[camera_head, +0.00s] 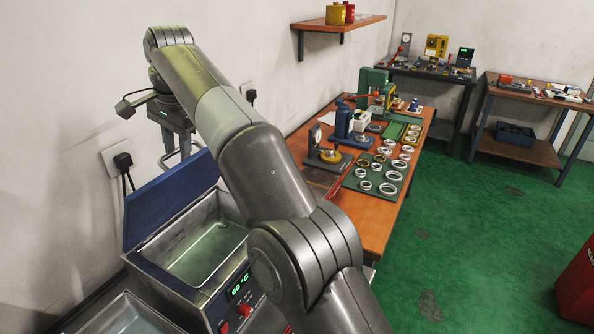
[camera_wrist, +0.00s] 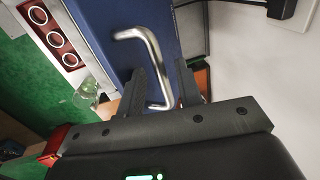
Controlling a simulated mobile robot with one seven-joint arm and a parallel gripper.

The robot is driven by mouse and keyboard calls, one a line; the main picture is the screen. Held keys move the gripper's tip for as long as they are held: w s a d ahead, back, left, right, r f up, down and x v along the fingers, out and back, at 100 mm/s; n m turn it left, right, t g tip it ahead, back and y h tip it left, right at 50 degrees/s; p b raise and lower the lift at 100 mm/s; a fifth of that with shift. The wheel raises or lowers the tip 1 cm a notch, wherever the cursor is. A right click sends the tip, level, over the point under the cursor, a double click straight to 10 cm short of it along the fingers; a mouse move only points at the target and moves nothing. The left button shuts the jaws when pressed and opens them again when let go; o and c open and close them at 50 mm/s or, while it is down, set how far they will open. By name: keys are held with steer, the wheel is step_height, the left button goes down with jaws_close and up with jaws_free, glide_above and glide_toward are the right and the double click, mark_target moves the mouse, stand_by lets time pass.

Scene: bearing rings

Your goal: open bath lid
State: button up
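The bath (camera_head: 165,272) is a metal tank with clear liquid at the lower left of the head view. Its blue lid (camera_head: 160,205) stands raised on the wall side, and the basin is uncovered. In the wrist view the blue lid (camera_wrist: 128,18) carries a bent metal handle (camera_wrist: 152,45). My gripper (camera_wrist: 163,82) is at this handle, with one finger on each side of its bar and visible gaps between them. The gripper (camera_head: 178,155) also shows just above the lid in the head view. My arm hides part of the bath's right side.
A green digital display (camera_head: 240,286) and red knobs are on the bath's front. A wooden bench (camera_head: 385,215) to the right holds presses and several metal rings on a green mat. A wall socket (camera_head: 122,160) with a black plug is left of the lid.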

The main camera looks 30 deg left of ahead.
mark_target(192, 156)
steer(key=shift+d, duration=0.1)
steer(key=shift+d+f, duration=0.25)
steer(key=shift+d, duration=0.4)
steer(key=shift+d+f, duration=0.3)
steer(key=shift+d, duration=0.3)
steer(key=shift+d+f, duration=0.25)
steer(key=shift+d, duration=0.4)
steer(key=d+f, duration=0.3)
steer(key=f, duration=0.1)
steer(key=d+f, duration=0.7)
steer(key=f, duration=0.2)
steer(key=shift+d, duration=0.3)
step_height(192, 156, up, 11)
steer(key=d, duration=0.3)
steer(key=w+d+t, duration=0.1)
steer(key=w+d, duration=0.1)
steer(key=d, duration=0.6)
steer(key=w+d+r, duration=0.1)
steer(key=w+d, duration=0.2)
steer(key=d, duration=0.6)
steer(key=shift+w+r+t, duration=0.25)
steer(key=shift+w+t, duration=0.1)
steer(key=shift+t, duration=0.05)
